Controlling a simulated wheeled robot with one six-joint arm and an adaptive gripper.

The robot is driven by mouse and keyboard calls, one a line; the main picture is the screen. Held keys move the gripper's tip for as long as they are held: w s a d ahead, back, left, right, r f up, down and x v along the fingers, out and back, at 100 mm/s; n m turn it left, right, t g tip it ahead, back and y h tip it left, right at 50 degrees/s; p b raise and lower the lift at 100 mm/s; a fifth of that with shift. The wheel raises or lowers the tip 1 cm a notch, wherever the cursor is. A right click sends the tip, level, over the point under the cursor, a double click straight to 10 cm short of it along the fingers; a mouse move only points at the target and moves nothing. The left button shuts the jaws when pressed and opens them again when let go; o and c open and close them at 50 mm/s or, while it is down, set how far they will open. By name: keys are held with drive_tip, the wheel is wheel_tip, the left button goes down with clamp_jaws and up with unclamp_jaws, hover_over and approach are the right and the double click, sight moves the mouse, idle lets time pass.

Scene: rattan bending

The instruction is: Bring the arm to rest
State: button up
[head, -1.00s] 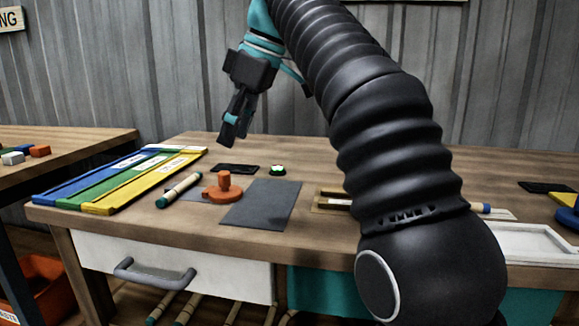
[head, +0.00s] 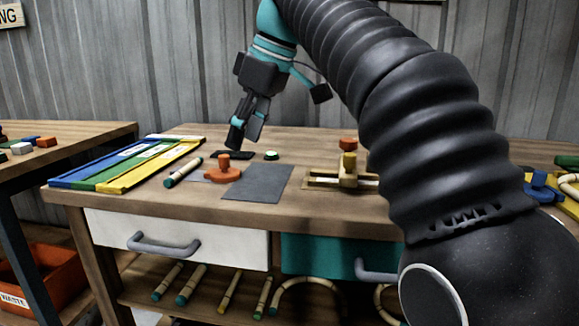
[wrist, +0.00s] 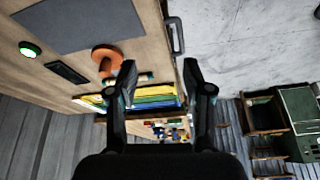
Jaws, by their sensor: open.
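My gripper (head: 247,122) is raised above the back of the workbench (head: 330,205) in the head view, pointing down. Its jaws are open with nothing between them. In the wrist view the two fingers (wrist: 160,84) stand apart, with the bench top on the left and the floor on the right. My dark ribbed arm crosses the right half of the head view and hides part of the bench.
On the bench are an orange knobbed piece (head: 223,168), a dark grey mat (head: 258,183), a green-tipped stick (head: 183,172), coloured strips (head: 128,163), and a wooden fixture (head: 345,178). An orange bin (head: 48,282) sits low on the left.

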drive_tip(key=s+d+f+m+t+h, duration=0.1)
drive_tip(key=s+d+f+m, duration=0.3)
drive_tip(key=d+f, duration=0.25)
drive_tip(key=s+d+f+m+t+h, duration=0.1)
drive_tip(key=s+d+f+m+t, duration=0.1)
drive_tip(key=s+d+f+m, duration=0.45)
drive_tip(key=s+d+f, duration=0.2)
drive_tip(key=f, duration=0.3)
drive_tip(key=s+d+f+m+h, duration=0.1)
drive_tip(key=s+d+f+m, duration=0.1)
drive_tip(key=f, duration=0.4)
drive_tip(key=s+d+f+m+t+h, duration=0.1)
drive_tip(key=s+d+f, duration=0.3)
drive_tip(key=f, duration=0.3)
drive_tip(key=shift+s+d, duration=0.35)
drive_tip(key=shift+d, duration=0.55)
